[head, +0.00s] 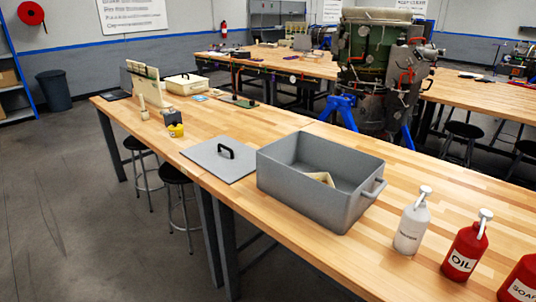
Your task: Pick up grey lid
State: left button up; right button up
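The grey lid (213,165) is a flat square plate with a black arched handle (226,151) standing up from it. It lies flat on the wooden table, handle up, with its front edge at or near the table's front edge. An open grey box (297,197) stands just right of the lid, with a side handle and a pale object (322,178) inside. Neither of my grippers shows in the head view.
White (411,225) and red (465,249) bottles stand right of the box, with another red one (522,280) at the corner. A yellow item (176,130) sits behind the lid. Stools (178,185) stand under the table (145,130). The floor at left is clear.

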aim_at(229, 160)
jog(key=i+j+z, duration=0.3)
jog(key=j+z, duration=0.25)
jog(key=i+j+z, duration=0.3)
jog(key=j+z, duration=0.3)
